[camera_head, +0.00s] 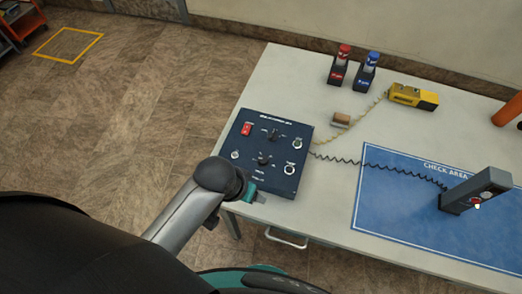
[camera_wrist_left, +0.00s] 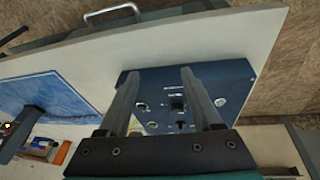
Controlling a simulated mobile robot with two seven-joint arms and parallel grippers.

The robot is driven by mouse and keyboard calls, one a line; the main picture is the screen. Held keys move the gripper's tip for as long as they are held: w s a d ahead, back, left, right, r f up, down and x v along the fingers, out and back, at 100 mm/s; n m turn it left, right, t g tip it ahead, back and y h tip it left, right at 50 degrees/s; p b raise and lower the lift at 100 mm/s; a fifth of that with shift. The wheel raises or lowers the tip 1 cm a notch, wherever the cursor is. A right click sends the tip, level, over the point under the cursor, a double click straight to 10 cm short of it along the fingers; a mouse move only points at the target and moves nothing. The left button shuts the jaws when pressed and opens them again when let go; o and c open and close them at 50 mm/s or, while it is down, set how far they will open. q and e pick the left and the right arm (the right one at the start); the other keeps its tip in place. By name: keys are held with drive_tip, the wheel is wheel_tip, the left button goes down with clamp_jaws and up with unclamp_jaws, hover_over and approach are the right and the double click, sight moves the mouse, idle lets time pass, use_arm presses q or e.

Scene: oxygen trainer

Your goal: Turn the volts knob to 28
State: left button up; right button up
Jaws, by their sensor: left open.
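A dark blue control box (camera_head: 246,150) lies near the table's left edge. Its face has two black knobs, an upper one (camera_head: 273,133) and a lower one (camera_head: 263,160), plus a red switch (camera_head: 246,129) and round gauges or sockets. The labels are too small to tell which knob is volts or its setting. In the left wrist view the box (camera_wrist_left: 232,72) shows with a knob (camera_wrist_left: 177,105) between the fingers. My left gripper (camera_wrist_left: 160,74) is open, with nothing between its fingers. In the head view my wrist hides part of it at the box's lower left corner. My right gripper is not in view.
A blue check-area mat (camera_head: 400,235) covers the table's right part, with a grey device (camera_head: 478,190) on it, tied to the box by a coiled cord. Red (camera_head: 338,70) and blue (camera_head: 365,75) holders and a yellow tool (camera_head: 413,97) stand at the back.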

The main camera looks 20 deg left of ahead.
use_arm(q)
drive_tip(key=w+d+r+g+h+p, duration=0.1)
drive_tip(key=w+d+r, duration=0.3)
drive_tip(key=w+r, duration=0.25)
drive_tip(key=n+g+y+p, duration=0.1)
drive_tip(key=n+g+y, duration=0.1)
drive_tip(key=n, duration=0.1)
approach(263, 159)
drive_tip(key=f+b, duration=0.1)
drive_tip(key=f, duration=0.4)
drive_tip(key=f+b, duration=0.1)
drive_tip(key=f, duration=0.2)
drive_tip(key=shift+d+f+b, duration=0.3)
drive_tip(key=shift+f, duration=0.05)
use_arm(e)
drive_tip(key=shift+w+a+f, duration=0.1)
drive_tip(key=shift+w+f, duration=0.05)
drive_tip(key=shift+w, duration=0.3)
use_arm(q)
drive_tip(key=shift+c, duration=0.3)
clamp_jaws()
